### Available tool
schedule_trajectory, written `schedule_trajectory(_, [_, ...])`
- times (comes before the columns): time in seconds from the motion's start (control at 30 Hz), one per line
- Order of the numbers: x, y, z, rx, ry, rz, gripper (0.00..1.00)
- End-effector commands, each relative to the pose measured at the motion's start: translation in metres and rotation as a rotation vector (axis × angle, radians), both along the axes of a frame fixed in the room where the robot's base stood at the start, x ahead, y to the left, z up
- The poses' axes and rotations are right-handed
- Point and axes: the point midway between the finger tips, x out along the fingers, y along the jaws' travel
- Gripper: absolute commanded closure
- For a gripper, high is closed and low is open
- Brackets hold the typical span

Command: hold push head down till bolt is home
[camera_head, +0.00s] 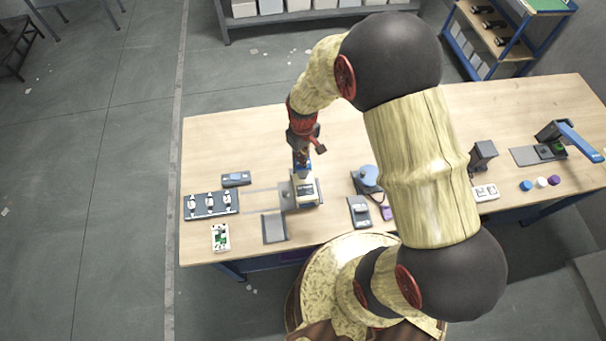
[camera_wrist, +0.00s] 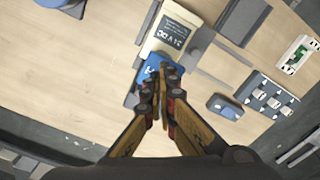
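A cream unit (camera_head: 305,191) with a blue top part stands on a grey plate near the middle of the bench. In the wrist view the unit (camera_wrist: 172,30) carries a dark label reading "24 V DC", and the blue part (camera_wrist: 147,71) is beside my fingertips. My gripper (camera_head: 302,158) points down over the blue part. In the wrist view the fingers of my gripper (camera_wrist: 162,80) are together, with no object clearly visible between them. I cannot tell whether the tips touch the blue part. I cannot make out a separate push head or the bolt.
To the left are a dark tray (camera_head: 211,204) with three light pieces, a small blue-grey block (camera_head: 236,179) and a green-white board (camera_head: 220,237). A round blue-topped device (camera_head: 368,178) is to the right. A blue-handled fixture (camera_head: 578,141) is far right. The bench behind my gripper is clear.

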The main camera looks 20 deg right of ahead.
Motion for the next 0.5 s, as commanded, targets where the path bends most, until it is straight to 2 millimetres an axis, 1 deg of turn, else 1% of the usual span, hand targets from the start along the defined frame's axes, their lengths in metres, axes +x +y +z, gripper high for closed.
schedule_trajectory(0.5, [-0.0001,0.0,-0.0041,0.0,0.0,0.0,1.0])
